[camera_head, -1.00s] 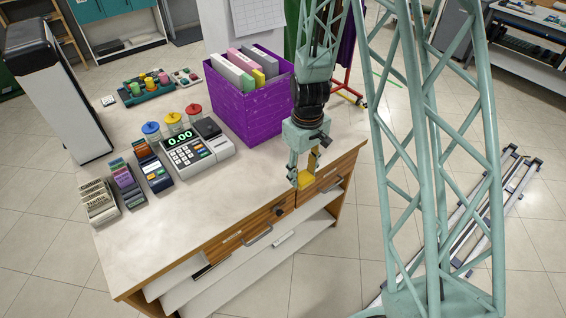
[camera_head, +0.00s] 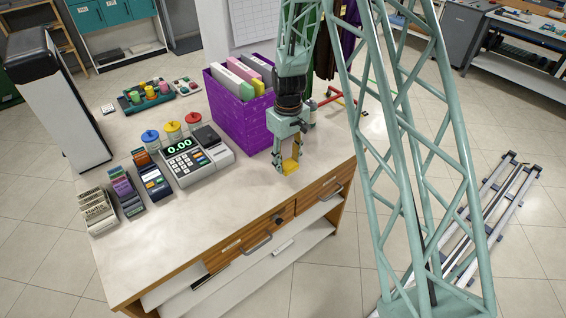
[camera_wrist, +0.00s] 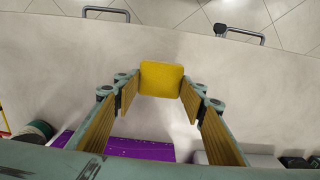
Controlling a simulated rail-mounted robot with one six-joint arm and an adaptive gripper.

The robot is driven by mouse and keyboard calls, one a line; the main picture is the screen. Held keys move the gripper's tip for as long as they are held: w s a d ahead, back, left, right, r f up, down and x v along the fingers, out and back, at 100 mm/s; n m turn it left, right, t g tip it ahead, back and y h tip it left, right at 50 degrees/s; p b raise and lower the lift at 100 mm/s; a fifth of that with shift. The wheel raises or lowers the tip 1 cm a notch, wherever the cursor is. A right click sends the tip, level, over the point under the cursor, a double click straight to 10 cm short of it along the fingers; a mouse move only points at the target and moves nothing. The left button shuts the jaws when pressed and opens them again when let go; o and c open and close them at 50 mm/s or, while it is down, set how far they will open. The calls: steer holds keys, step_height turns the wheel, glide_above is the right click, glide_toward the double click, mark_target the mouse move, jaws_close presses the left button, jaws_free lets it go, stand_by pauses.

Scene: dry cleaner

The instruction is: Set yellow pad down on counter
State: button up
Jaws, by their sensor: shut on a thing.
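The yellow pad (camera_head: 290,166) is held between the fingers of my gripper (camera_head: 286,168), over the counter's right part and in front of the purple bin. In the wrist view the pad (camera_wrist: 162,79) shows as a small rounded square at the fingertips, with a finger on each side. The pale counter (camera_head: 215,220) is bare beneath and around it. The pad is low over the counter; I cannot tell whether its underside touches the surface.
The purple bin (camera_head: 238,122) with folders stands just behind and left of my gripper. The cash register (camera_head: 197,155), card readers and colored-lid jars fill the counter's left and middle. Drawer handles (camera_head: 257,243) line the front. The counter's front strip is clear.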

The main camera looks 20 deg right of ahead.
steer(key=shift+w+a+f, duration=0.1)
steer(key=shift+w+a, duration=0.05)
steer(key=shift+w, duration=0.6)
steer(key=shift+w+a+f, duration=0.1)
steer(key=shift+w, duration=0.65)
steer(key=shift+w, duration=0.4)
steer(key=shift+f, duration=1.7)
steer(key=shift+f+b, duration=0.15)
steer(key=shift+b, duration=0.2)
steer(key=o, duration=0.9)
steer(key=shift+r, duration=0.2)
steer(key=shift+r+p, duration=0.7)
steer(key=shift+r, duration=5.25)
